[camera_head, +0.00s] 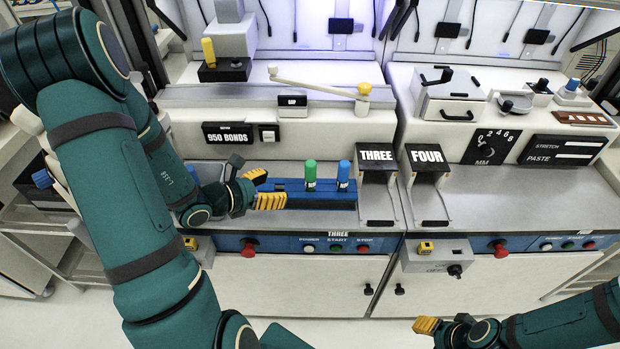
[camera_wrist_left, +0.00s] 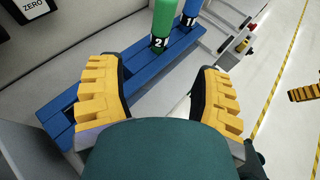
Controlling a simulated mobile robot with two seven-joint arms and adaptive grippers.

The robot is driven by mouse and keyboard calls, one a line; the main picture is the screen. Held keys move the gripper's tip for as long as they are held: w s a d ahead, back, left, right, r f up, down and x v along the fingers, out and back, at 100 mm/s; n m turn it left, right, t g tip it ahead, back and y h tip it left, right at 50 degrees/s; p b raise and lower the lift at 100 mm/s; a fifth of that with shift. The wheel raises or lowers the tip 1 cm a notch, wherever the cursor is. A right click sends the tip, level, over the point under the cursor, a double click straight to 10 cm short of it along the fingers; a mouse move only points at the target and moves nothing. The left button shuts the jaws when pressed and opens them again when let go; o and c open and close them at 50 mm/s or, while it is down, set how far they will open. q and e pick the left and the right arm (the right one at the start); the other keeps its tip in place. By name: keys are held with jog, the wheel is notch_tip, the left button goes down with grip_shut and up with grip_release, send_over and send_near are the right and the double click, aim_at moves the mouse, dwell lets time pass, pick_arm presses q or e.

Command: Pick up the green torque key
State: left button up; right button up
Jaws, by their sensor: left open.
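The green torque key (camera_head: 311,175) stands upright in a blue rack (camera_head: 318,203) on the bench. In the left wrist view the green key (camera_wrist_left: 162,25) shows a "2" label, ahead of my fingers near the top edge. A blue key (camera_head: 343,175) stands just right of it, labelled "1" in the left wrist view (camera_wrist_left: 191,12). My left gripper (camera_head: 268,189) is open and empty, left of the green key and apart from it, low over the rack (camera_wrist_left: 125,78). My right gripper (camera_head: 428,325) is at the lower right, far from the rack; its jaws are unclear.
Two chutes marked THREE (camera_head: 377,155) and FOUR (camera_head: 426,155) stand right of the rack. A panel with red knobs (camera_head: 248,249) runs along the bench front. A lever with a yellow knob (camera_head: 364,89) is behind. The grey bench top right of FOUR is clear.

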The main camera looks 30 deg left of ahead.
aim_at(306, 179)
pick_arm(q)
jog(key=x, duration=0.6)
jog(key=shift+w+d+f, duration=0.15)
jog(key=shift+d, duration=0.1)
jog(key=shift+b+x, duration=0.45)
jog(key=shift+x, duration=2.75)
jog(key=shift+a, duration=0.1)
grip_shut()
